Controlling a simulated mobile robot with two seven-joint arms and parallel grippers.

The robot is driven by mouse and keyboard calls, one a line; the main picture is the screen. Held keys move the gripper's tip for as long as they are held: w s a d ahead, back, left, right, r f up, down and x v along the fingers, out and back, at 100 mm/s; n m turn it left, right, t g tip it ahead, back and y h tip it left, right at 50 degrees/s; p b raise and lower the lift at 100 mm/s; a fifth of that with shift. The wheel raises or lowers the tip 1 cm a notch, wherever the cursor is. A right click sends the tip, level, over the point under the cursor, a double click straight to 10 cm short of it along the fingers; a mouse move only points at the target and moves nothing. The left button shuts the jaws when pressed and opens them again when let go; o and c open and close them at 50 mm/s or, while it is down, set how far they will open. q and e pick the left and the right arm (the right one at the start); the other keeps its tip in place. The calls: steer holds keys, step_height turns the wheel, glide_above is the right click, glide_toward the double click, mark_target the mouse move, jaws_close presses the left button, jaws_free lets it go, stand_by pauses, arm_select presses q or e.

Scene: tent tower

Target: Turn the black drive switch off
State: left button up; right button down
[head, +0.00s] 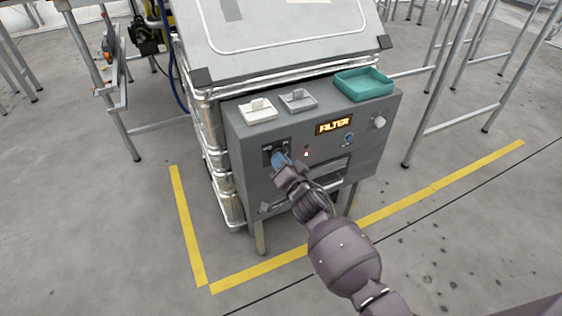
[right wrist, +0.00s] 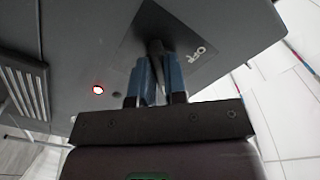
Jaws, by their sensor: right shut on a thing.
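The black drive switch (right wrist: 155,47) sits on a dark label plate on the front of the grey control box. In the right wrist view it stands between the blue fingertips of my right gripper (right wrist: 155,78), which is shut on it. In the head view the right gripper (head: 281,160) reaches the left part of the box front, over the dark switch plate (head: 268,147), and hides most of the switch. Letters that look like "OFF" show on the plate beside the switch in the right wrist view. My left gripper is not in view.
The grey control box (head: 240,165) carries a lit "FILTER" display (head: 334,126), a small lit lamp (head: 306,154), a blue knob (head: 349,138) and a pale knob (head: 379,122). On top are a white holder (head: 258,115), a grey holder (head: 297,104) and a teal tray (head: 382,93).

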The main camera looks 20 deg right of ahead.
steer(key=shift+n, duration=0.3)
arm_select(q)
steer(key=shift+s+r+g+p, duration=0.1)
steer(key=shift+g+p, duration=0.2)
steer(key=shift+p, duration=0.45)
arm_select(e)
steer(key=shift+d+f+n, duration=0.1)
steer(key=shift+d+n, duration=0.1)
steer(key=shift+n, duration=4.1)
steer(key=shift+d+n, duration=0.2)
steer(key=shift+n, duration=4.1)
steer(key=c, duration=1.2)
jaws_free()
steer(key=shift+o, duration=0.2)
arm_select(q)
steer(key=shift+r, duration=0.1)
arm_select(e)
steer(key=shift+s, duration=0.1)
